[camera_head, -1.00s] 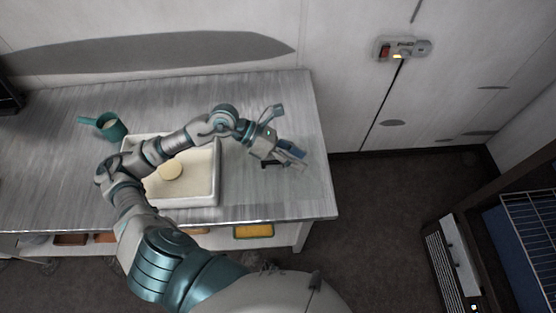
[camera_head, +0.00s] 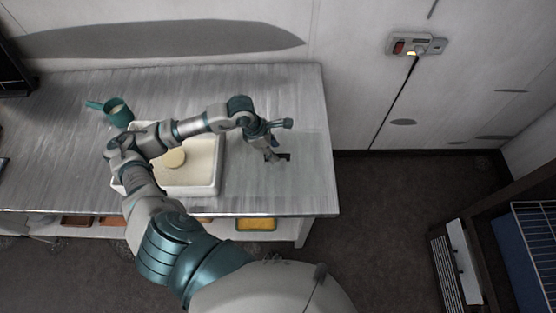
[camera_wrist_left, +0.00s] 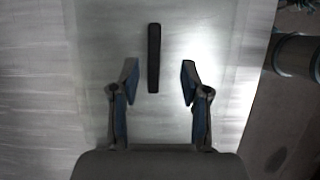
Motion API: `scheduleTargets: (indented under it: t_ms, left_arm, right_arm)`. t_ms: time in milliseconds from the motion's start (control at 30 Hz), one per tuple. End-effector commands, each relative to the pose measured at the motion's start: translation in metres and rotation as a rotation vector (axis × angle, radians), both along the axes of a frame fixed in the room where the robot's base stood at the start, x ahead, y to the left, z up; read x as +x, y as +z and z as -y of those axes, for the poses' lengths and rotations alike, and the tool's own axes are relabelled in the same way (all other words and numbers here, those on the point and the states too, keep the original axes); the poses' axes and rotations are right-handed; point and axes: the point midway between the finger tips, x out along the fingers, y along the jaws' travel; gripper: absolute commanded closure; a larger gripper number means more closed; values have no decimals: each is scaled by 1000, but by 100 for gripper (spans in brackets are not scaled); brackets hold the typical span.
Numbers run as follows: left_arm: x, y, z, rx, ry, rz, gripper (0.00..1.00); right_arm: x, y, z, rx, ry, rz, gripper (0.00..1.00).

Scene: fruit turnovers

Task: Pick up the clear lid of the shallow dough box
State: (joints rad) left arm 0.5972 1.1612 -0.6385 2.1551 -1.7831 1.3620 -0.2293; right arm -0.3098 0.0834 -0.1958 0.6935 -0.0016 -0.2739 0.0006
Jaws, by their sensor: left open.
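The clear lid (camera_head: 305,185) lies flat on the table to the right of the white shallow dough box (camera_head: 215,178); its outline is faint. Its dark bar handle (camera_head: 284,157) stands out, and in the left wrist view the handle (camera_wrist_left: 154,58) runs lengthwise. The clear sheet (camera_wrist_left: 160,125) extends around it there. My left gripper (camera_head: 274,154) is over the lid at the handle. In the left wrist view the gripper (camera_wrist_left: 159,74) is open, with one finger on each side of the handle and visible gaps between. My right gripper is not in view.
A pale round dough piece (camera_head: 172,158) lies in the box, partly behind my left arm. A shelf below holds trays, including a yellow one (camera_head: 256,223). A wire rack (camera_head: 535,240) stands right.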

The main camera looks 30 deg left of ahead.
Motion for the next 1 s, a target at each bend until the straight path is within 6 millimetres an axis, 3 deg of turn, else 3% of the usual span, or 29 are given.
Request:
scheduleTargets:
  t_ms: [133, 267, 400, 667, 867, 1000]
  left_arm:
    - [3, -13, -2, -6, 1, -4, 54]
    - [10, -34, 1, -10, 3, -7, 54]
    - [14, -50, 5, -8, 2, -4, 54]
    - [15, -52, 12, -2, 2, -1, 54]
    - [15, -52, 13, -1, 1, -1, 99]
    - [15, -53, 9, -5, 2, -3, 100]
  right_arm:
    - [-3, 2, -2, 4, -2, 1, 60]
    - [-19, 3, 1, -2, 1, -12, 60]
    - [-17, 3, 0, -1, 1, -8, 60]
    - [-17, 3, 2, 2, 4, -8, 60]
    - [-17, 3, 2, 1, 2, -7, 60]
    - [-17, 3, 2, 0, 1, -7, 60]
